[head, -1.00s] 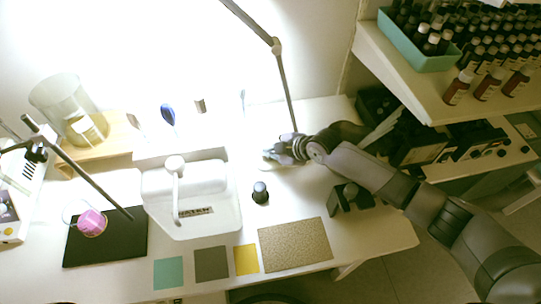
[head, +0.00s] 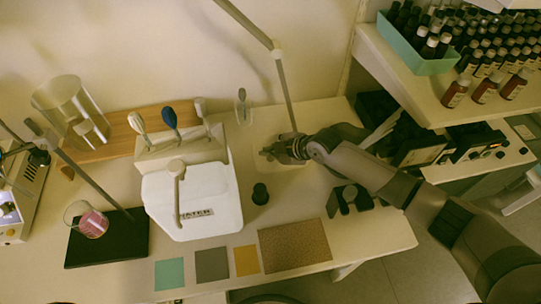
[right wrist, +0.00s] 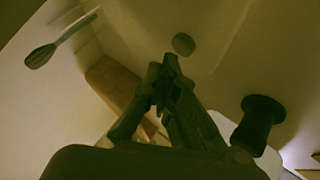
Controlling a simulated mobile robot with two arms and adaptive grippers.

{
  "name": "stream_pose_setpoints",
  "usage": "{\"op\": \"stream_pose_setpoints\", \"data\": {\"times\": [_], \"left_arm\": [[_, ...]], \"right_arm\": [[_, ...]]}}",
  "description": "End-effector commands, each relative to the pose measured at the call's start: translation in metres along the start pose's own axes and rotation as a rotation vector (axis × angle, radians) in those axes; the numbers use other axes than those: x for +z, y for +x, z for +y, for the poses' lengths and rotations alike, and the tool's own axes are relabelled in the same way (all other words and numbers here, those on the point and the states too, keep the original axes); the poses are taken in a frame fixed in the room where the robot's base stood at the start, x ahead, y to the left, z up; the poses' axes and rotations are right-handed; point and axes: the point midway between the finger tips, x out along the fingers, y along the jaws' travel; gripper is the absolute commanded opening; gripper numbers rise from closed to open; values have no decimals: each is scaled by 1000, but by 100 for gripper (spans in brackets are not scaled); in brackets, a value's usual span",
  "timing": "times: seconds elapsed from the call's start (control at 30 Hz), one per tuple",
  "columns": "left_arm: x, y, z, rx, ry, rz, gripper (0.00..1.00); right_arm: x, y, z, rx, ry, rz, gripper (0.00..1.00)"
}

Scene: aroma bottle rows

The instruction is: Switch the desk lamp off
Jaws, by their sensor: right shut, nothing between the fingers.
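The desk lamp's thin jointed arm (head: 285,90) rises from its pale base on the tabletop, beside my right gripper. Its head is outside the picture, and the scene is dim, with no bright glow on the wall. My right gripper (head: 268,153) is shut and empty, low over the lamp's base. In the right wrist view its fingertips (right wrist: 168,68) point toward a round grey button (right wrist: 183,44) on a pale surface. My left gripper is not in view.
A dark stand (head: 347,200) is near my forearm. Bottles fill a teal tray (head: 412,45) and shelf at upper right. Flat coloured swatches lie along the front.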

Motion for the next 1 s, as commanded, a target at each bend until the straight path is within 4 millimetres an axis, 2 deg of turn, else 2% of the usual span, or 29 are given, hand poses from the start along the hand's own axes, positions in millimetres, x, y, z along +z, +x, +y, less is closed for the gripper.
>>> {"op": "stream_pose_setpoints", "data": {"times": [0.5, 1.0], "left_arm": [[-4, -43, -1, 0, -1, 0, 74], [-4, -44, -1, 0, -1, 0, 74]], "right_arm": [[-28, -38, 28, 1, 0, 0, 0], [-29, -39, 29, 1, 0, 0, 0]]}}
